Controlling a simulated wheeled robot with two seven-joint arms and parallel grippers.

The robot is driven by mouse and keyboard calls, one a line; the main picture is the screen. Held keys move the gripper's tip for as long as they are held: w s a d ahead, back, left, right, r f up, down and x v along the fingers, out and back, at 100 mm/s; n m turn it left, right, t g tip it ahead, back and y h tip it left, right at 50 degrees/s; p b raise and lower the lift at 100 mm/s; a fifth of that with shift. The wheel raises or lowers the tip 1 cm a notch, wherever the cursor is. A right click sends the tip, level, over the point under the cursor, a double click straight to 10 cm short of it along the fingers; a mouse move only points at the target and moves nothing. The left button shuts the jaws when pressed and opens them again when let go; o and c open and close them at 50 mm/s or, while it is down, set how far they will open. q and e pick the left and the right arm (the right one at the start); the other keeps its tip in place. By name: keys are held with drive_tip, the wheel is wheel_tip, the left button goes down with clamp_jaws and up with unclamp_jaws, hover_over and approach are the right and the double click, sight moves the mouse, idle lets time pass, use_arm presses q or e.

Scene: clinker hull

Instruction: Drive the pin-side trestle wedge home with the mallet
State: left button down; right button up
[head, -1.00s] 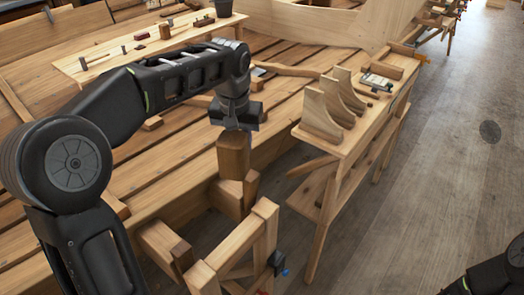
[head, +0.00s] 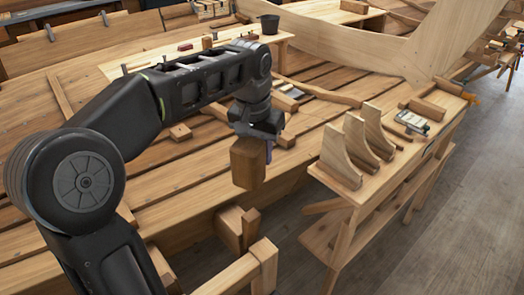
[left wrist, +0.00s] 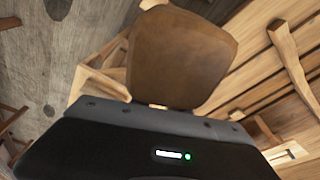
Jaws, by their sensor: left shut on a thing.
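My left gripper (head: 258,125) is shut on the mallet, whose brown block-shaped wooden head (head: 247,163) hangs below the fingers. The handle is mostly hidden by the gripper. The mallet head also fills the upper middle of the left wrist view (left wrist: 180,58). The head is above the trestle (head: 262,252) at the bottom of the head view, with a visible gap below it. A small brown wooden piece (head: 251,222) stands against a block (head: 231,230) there; I cannot tell surely whether it is the pin-side wedge. My right gripper is out of view.
A side bench (head: 325,178) at the right carries several curved wooden brackets (head: 342,160) and small tools. The planked surface (head: 180,205) spreads behind my left arm. A dark bucket (head: 270,24) stands at the back. The floor (head: 450,220) at the right is clear.

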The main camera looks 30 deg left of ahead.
use_arm(q)
drive_tip(key=shift+w+d+f, duration=0.1)
drive_tip(key=shift+w+f, duration=0.05)
drive_tip(key=shift+f, duration=0.4)
wheel_tip(320, 180, down, 3)
drive_tip(key=shift+b, duration=0.85)
wheel_tip(320, 180, down, 8)
wheel_tip(320, 180, up, 8)
